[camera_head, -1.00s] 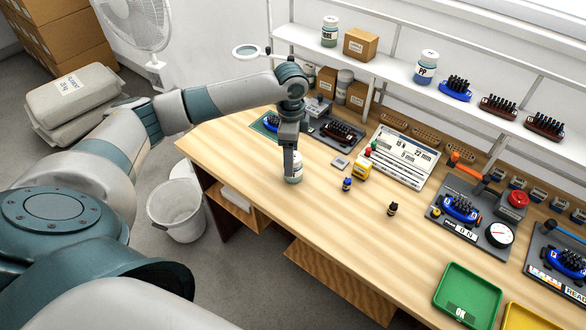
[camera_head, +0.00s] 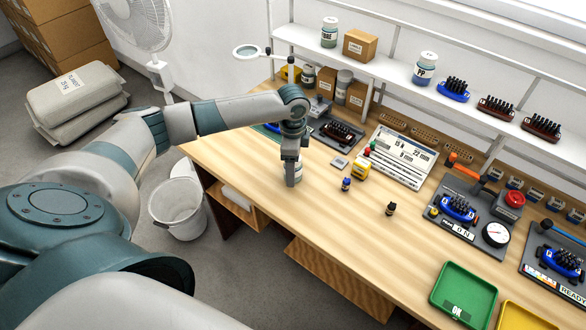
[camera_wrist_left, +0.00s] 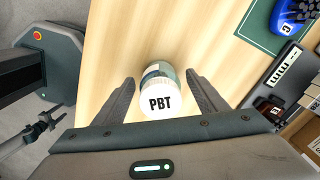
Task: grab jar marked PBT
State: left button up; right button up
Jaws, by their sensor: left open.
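The jar marked PBT (camera_wrist_left: 160,100) has a white lid with black letters and stands on the wooden table. In the left wrist view it is between the two fingers of my open left gripper (camera_wrist_left: 161,90), with a small gap visible on both sides. In the head view my left gripper (camera_head: 291,182) points down over the jar (camera_head: 298,172), which is mostly hidden behind it.
A white bin (camera_head: 178,210) is on the floor at left.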

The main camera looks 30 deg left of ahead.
pick_arm(q)
jog(key=shift+c, duration=0.6)
pick_arm(e)
jog(key=shift+a, duration=0.1)
pick_arm(q)
jog(key=c, duration=1)
jog(key=shift+c, duration=0.5)
pick_arm(e)
jog(key=shift+a, duration=0.35)
